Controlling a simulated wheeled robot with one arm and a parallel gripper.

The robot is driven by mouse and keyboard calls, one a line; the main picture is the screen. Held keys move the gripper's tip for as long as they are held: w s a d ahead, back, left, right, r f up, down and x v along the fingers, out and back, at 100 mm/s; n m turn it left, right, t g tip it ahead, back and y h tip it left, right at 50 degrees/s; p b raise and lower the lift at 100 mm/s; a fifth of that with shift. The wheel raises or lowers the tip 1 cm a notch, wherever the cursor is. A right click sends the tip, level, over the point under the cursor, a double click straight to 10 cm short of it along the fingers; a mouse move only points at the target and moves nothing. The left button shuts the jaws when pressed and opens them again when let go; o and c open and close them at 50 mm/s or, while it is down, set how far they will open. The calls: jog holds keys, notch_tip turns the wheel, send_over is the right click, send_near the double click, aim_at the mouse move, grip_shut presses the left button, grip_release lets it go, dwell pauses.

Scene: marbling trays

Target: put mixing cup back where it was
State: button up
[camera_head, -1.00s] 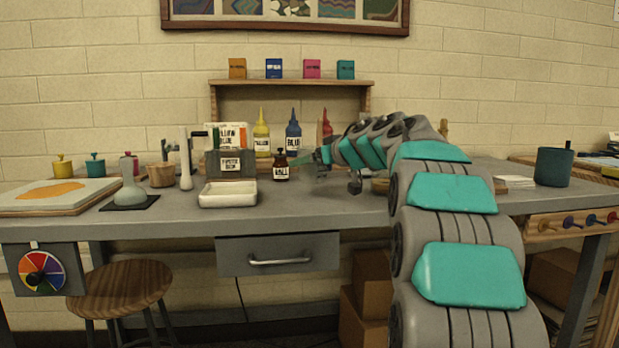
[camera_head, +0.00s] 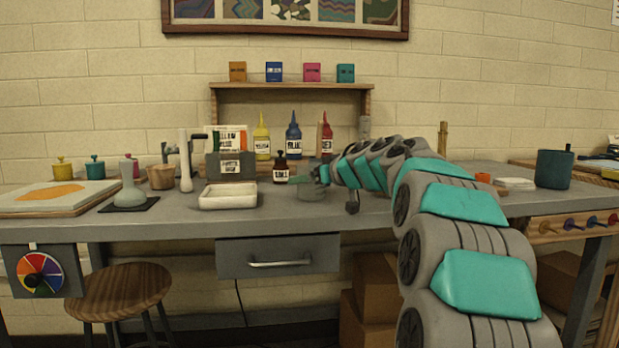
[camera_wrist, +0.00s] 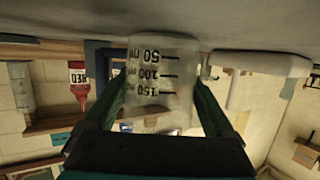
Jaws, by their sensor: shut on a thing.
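The mixing cup (camera_wrist: 160,85) is a translucent grey beaker with 50, 100 and 150 marks. In the wrist view it sits between the two green fingers of my gripper (camera_wrist: 162,105), which is shut on it. The wrist picture is upside down, and the cup's base is close to the grey tabletop at the top; I cannot tell whether it touches. In the head view the cup (camera_head: 313,190) shows small at the end of my arm, just right of the dark brown bottle (camera_head: 281,168).
A white tray (camera_head: 228,196) lies to the left. Yellow (camera_head: 262,142), blue (camera_head: 294,139) and red (camera_head: 326,138) bottles stand behind, under a small shelf (camera_head: 291,86). The front bench strip (camera_head: 310,213) is clear. A teal pot (camera_head: 553,169) stands at the right.

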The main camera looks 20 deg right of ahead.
jog(key=shift+f, duration=0.6)
jog(key=o, duration=1.1)
jog(key=shift+f, duration=0.15)
jog(key=shift+o, duration=0.7)
jog(key=shift+f, duration=0.35)
jog(key=shift+r+b, duration=0.2)
jog(key=shift+b, duration=0.15)
jog(key=shift+r, duration=0.2)
jog(key=v, duration=0.4)
jog(key=r+p+v, duration=0.1)
jog(key=v, duration=0.7)
jog(key=shift+d+r+p, duration=0.1)
jog(key=shift+r+p, duration=0.2)
